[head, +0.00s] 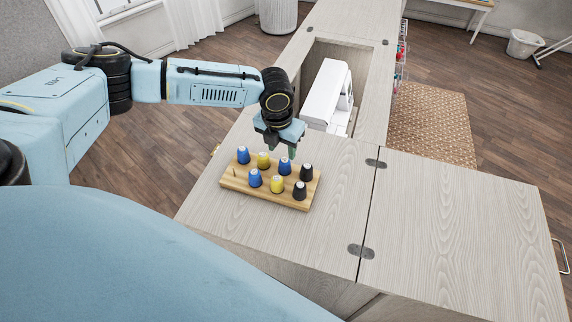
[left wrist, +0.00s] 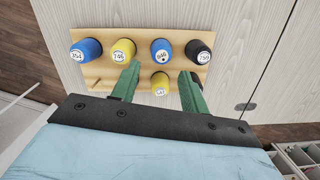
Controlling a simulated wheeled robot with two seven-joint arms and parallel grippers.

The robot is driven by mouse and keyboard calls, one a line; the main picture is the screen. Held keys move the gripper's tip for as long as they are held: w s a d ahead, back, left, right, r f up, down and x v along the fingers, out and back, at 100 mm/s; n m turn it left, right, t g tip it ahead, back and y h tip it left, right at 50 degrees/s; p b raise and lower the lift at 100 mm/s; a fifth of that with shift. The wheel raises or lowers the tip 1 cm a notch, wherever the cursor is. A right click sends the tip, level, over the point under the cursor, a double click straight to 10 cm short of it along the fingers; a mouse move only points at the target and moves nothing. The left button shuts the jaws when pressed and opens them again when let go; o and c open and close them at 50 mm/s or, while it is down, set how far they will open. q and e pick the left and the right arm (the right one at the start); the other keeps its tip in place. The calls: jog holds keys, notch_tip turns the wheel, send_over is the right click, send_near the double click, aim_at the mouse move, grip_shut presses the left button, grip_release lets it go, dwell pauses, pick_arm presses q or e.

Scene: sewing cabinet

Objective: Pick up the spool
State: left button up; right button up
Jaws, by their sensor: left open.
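A wooden spool rack (head: 232,184) lies on the cabinet top and holds several upright spools. Its back row has a blue spool (head: 243,155), a yellow one (head: 263,160), another blue one (head: 284,166) and a black one (head: 306,172). Its front row has a blue (head: 255,178), a yellow (head: 277,184) and a black spool (head: 300,191). My left gripper (head: 285,150) points down over the rack, open and empty. In the left wrist view its green fingers (left wrist: 159,78) appear either side of the front yellow spool (left wrist: 159,84) and cover parts of the front row. My right gripper is out of view.
A white sewing machine (head: 326,95) sits in the cabinet opening behind the rack. The cabinet top (head: 440,225) is bare to the right, with hinges (head: 361,251) along a seam. The rack's front-left peg (head: 235,171) is empty.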

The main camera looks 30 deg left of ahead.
aim_at(285, 162)
pick_arm(q)
jog(key=shift+w+f, duration=0.1)
jog(key=shift+f, duration=0.7)
jog(key=shift+w+f, duration=0.1)
jog(key=shift+f, duration=0.25)
jog(key=shift+w+f, duration=0.1)
jog(key=shift+f, duration=0.45)
jog(key=f, duration=0.2)
jog(key=f+b, duration=0.1)
jog(key=shift+w+d+f, duration=0.1)
jog(key=shift+w+f, duration=0.2)
jog(key=shift+f, duration=0.35)
jog(key=shift+c, duration=0.3)
jog(key=c, duration=0.7)
notch_tip(285, 162, up, 10)
jog(key=shift+r+p, duration=0.1)
jog(key=shift+p, duration=0.6)
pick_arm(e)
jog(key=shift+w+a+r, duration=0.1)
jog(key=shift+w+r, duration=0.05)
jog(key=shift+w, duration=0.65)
